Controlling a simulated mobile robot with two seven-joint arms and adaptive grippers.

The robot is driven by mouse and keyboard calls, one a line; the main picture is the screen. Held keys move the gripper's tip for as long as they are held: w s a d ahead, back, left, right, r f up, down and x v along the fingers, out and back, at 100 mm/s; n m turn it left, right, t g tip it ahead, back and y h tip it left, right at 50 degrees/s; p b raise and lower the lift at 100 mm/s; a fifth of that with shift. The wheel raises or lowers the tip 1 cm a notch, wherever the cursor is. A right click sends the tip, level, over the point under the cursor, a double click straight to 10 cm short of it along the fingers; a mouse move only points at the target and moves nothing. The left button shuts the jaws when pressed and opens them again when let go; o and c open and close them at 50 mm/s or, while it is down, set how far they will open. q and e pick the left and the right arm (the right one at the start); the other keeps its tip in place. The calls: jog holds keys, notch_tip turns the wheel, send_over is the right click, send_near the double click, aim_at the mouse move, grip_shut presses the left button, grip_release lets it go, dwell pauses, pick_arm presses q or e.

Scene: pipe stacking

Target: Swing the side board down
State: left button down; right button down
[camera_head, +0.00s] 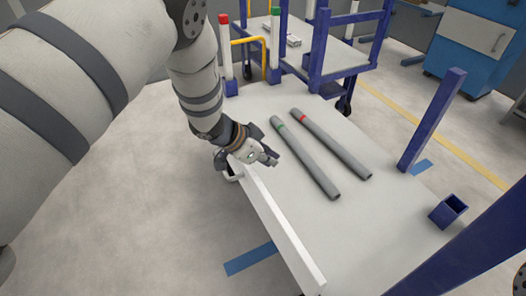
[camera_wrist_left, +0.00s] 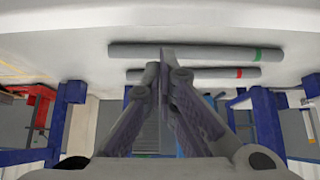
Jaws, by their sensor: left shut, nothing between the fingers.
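The white side board (camera_head: 280,232) runs along the left long edge of the white table in the head view. It looks raised along that edge; its exact tilt is hard to tell. My left gripper (camera_head: 272,158) is at the board's far end, over the table edge. Its fingers are shut with nothing between them; I cannot tell whether they touch the board. In the left wrist view the closed fingers (camera_wrist_left: 167,62) point at the table top, and the board cannot be made out. My right gripper is not in view.
A grey pipe with a green band (camera_head: 308,160) and one with a red band (camera_head: 335,147) lie on the table (camera_head: 360,230). Blue posts (camera_head: 432,120) and a blue socket (camera_head: 449,209) stand at the right. A blue-framed cart (camera_head: 330,60) stands behind. Floor at left is clear.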

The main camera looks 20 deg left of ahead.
pick_arm(q)
jog(key=shift+s+a+r, duration=0.15)
jog(key=shift+s+a, duration=0.4)
jog(key=shift+s, duration=0.05)
jog(key=shift+s+a+r, duration=0.15)
jog(key=shift+s+a, duration=0.35)
jog(key=shift+s, duration=0.05)
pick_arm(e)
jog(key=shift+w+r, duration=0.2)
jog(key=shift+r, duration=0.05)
pick_arm(q)
jog(key=shift+s+a, duration=0.1)
